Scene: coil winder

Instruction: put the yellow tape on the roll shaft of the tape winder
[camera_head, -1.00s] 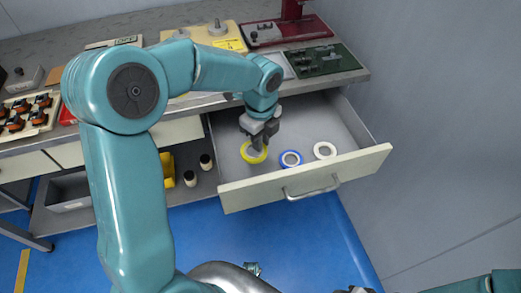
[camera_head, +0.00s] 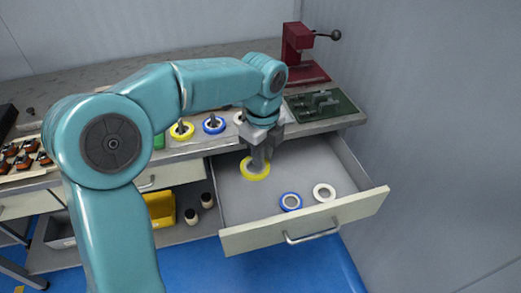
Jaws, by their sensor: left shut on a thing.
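The yellow tape (camera_head: 255,174) is a ring at the back left of the open drawer. My left gripper (camera_head: 257,164) points down into the drawer and is shut on this tape. I cannot tell whether the tape touches the drawer floor. On the bench behind my left arm, another yellow ring (camera_head: 182,132) and a blue ring (camera_head: 214,125) each sit around a short upright post. A white ring beside them is partly hidden by my arm. I cannot tell for sure which part is the tape winder's roll shaft. My right gripper is out of view.
A blue tape (camera_head: 290,202) and a white tape (camera_head: 324,193) lie in the drawer (camera_head: 306,228). A red press (camera_head: 301,55) with a black-knobbed lever and a green board (camera_head: 321,106) stand on the bench. A yellow bin (camera_head: 161,209) is below. A wall closes off the right.

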